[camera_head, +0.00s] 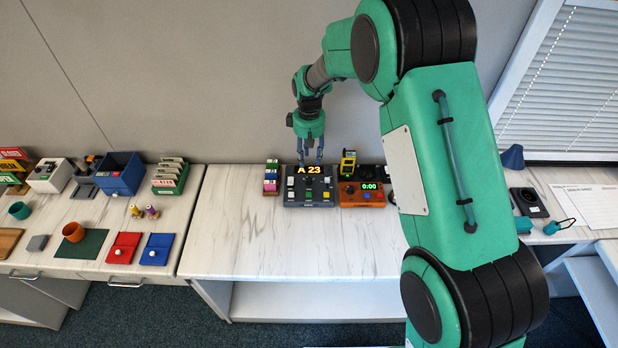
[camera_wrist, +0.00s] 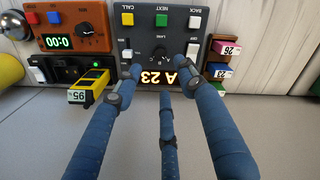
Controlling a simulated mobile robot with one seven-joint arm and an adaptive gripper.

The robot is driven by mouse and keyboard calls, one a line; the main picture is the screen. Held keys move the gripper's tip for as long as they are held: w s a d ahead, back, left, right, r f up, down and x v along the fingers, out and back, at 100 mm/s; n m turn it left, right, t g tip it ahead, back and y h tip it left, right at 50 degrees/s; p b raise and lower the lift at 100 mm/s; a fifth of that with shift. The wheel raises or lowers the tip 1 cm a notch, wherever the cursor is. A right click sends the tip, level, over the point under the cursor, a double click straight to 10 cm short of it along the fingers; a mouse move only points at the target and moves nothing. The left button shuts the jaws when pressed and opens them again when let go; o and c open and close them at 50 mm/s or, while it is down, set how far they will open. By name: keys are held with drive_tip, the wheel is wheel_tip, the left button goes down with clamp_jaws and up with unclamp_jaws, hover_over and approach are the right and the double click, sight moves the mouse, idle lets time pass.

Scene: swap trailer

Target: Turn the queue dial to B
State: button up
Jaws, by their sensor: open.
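The queue console (camera_head: 309,188) is a dark grey box on the white marble counter, with a lit display (camera_head: 309,169) reading "A 23". It also shows upside down in the wrist view (camera_wrist: 133,47), with yellow, green and white buttons. The queue dial (camera_wrist: 159,53) is a small dark knob below the LANE label, between the fingers. Its pointer is too small to read. My gripper (camera_wrist: 163,66) has blue fingers, spread open and empty, pointing at the console. In the head view my gripper (camera_head: 311,160) hangs just behind and above the display.
A brown timer (camera_head: 362,194) reading "0:00" stands right of the console, with a yellow device (camera_head: 348,162) behind it. A small rack of colored tags (camera_head: 271,178) stands close on the left. The counter in front (camera_head: 280,240) is clear.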

sight(309, 178)
wheel_tip(309, 178, down, 11)
drive_tip(key=shift+b, duration=1.1)
clamp_jaws()
